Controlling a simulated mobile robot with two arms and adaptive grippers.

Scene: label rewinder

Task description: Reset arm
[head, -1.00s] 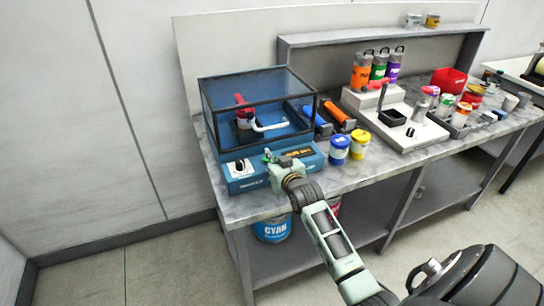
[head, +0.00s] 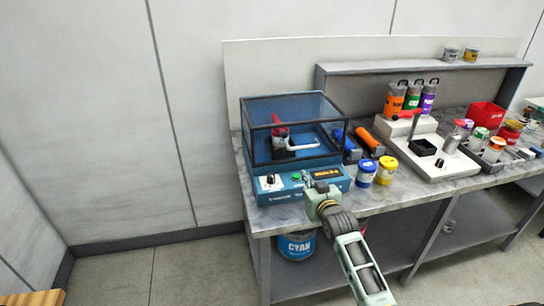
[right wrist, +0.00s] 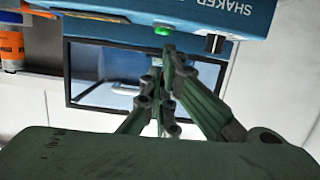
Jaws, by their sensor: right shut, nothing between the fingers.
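My right gripper (head: 318,187) is in front of the blue shaker machine (head: 325,178) at the left end of the bench; it is shut and empty. In the right wrist view, my right gripper (right wrist: 162,75) has its fingers together, close to the green button (right wrist: 163,30) on the machine's front; whether they touch it I cannot tell. The green button also shows in the head view (head: 297,177), left of the gripper. A clear, dark-framed cover (head: 255,115) stands over the red clamp (head: 280,135) and white handle (head: 303,145). My left gripper is not in view.
The grey bench (head: 385,207) holds a blue-labelled jar (head: 366,175), a yellow jar (head: 387,171), an orange roller (head: 368,137) and a white press (head: 450,165). A cyan bucket (head: 297,246) stands below.

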